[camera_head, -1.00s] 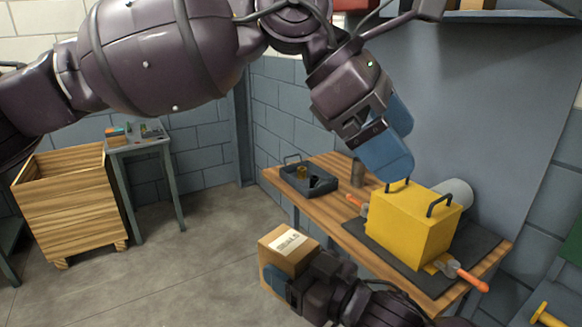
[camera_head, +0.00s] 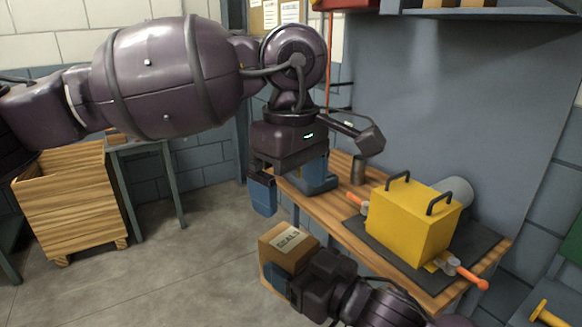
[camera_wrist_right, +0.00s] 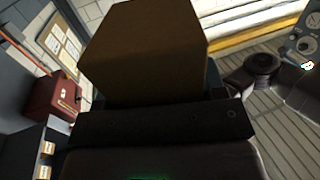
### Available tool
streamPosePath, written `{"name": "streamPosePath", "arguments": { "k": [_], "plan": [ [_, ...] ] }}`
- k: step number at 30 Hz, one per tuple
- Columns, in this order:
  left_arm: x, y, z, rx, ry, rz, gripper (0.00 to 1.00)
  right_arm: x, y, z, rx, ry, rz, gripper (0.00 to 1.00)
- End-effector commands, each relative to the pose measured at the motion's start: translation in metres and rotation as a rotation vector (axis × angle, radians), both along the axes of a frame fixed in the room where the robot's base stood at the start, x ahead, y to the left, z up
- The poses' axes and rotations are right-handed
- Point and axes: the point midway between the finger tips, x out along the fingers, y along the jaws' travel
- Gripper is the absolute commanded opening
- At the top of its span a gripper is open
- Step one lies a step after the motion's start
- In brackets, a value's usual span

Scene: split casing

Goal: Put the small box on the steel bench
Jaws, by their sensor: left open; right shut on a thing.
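The small box (camera_head: 289,243) is brown cardboard with a white label on top that appears to read SEALS. My right gripper (camera_head: 290,278) is shut on it and holds it in the air, in front of the wooden-topped workbench. The box also fills the upper middle of the right wrist view (camera_wrist_right: 145,55). A grey bench (camera_head: 170,180), likely the steel bench, stands at the back left; my left arm partly hides its top. My left gripper (camera_head: 290,190) is open and empty, pointing down above and behind the box.
A wooden crate (camera_head: 65,205) stands left of the grey bench. The wooden-topped workbench (camera_head: 335,225) carries a yellow casing (camera_head: 410,230) on a dark mat, orange-handled clamps, a metal cylinder (camera_head: 358,170) and a tray mostly hidden by my left gripper. The floor between is clear.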

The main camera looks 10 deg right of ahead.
Motion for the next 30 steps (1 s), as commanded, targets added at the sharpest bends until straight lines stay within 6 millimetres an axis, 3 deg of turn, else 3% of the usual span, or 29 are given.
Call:
{"name": "streamPosePath", "arguments": {
  "k": [15, 21, 30],
  "plan": [
    [0.000, 0.000, -0.078, 0.000, 0.002, 0.001, 0.94, 0.000, 0.000, 0.001, 0.001, -0.002, 0.000, 0.31],
    [0.000, 0.000, -0.091, 0.000, 0.002, 0.001, 0.94, 0.000, 0.000, 0.001, 0.001, -0.002, 0.000, 0.31],
    [0.000, 0.000, -0.093, -0.001, 0.001, 0.001, 0.94, 0.000, 0.000, 0.001, 0.001, -0.002, 0.000, 0.31]
  ]
}}
